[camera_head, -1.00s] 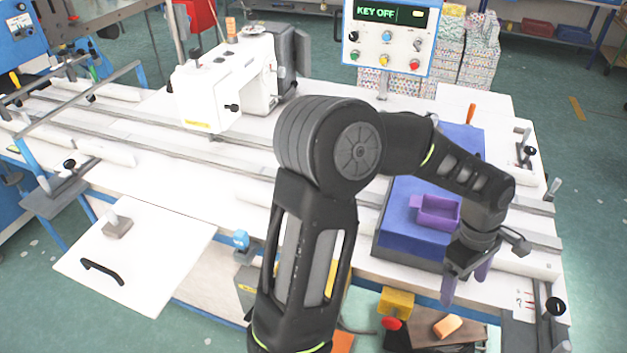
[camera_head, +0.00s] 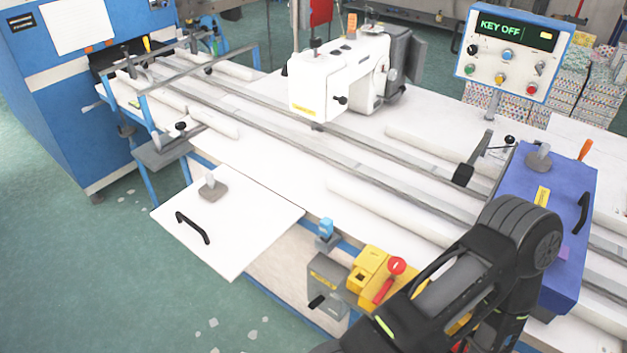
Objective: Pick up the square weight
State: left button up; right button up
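A grey square weight with a knob on top (camera_head: 212,188) sits on the white panel (camera_head: 245,225) at the left front, beside a black handle (camera_head: 193,228). A second grey weight with a knob (camera_head: 540,160) sits on the blue-purple block (camera_head: 570,185) at the right. One of my arms rises from the bottom right, its elbow in front of that block. Neither of my grippers shows; the arm's far end is hidden or out of frame.
A white sewing machine (camera_head: 340,80) stands over long grey rails. A control panel reading KEY OFF (camera_head: 513,50) is at the back right. A yellow box with a red lever (camera_head: 372,275) stands at the front edge. A blue machine (camera_head: 70,90) is at the left.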

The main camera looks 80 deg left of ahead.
aim_at(213, 189)
jog(key=u, duration=0.45)
jog(key=j+u, duration=0.1)
jog(key=u, duration=0.85)
jog(key=j+u, duration=0.1)
jog(key=u, duration=0.35)
jog(key=i+u, duration=0.1)
jog(key=u, duration=0.85)
jog(key=i+u, duration=0.1)
jog(key=u, duration=0.35)
jog(key=i+j+z, duration=0.2)
jog(key=j+z, duration=0.25)
jog(key=i+j+z, duration=0.15)
jog(key=z, duration=0.25)
jog(key=j+z, duration=1.35)
jog(key=k+j+z, duration=0.1)
jog(key=j+z, duration=0.15)
jog(key=k+j+z, duration=0.1)
jog(key=j+z, duration=0.2)
jog(key=k+j+z, duration=0.25)
jog(key=j, duration=0.2)
jog(key=j+z, duration=0.25)
jog(key=k, duration=0.05)
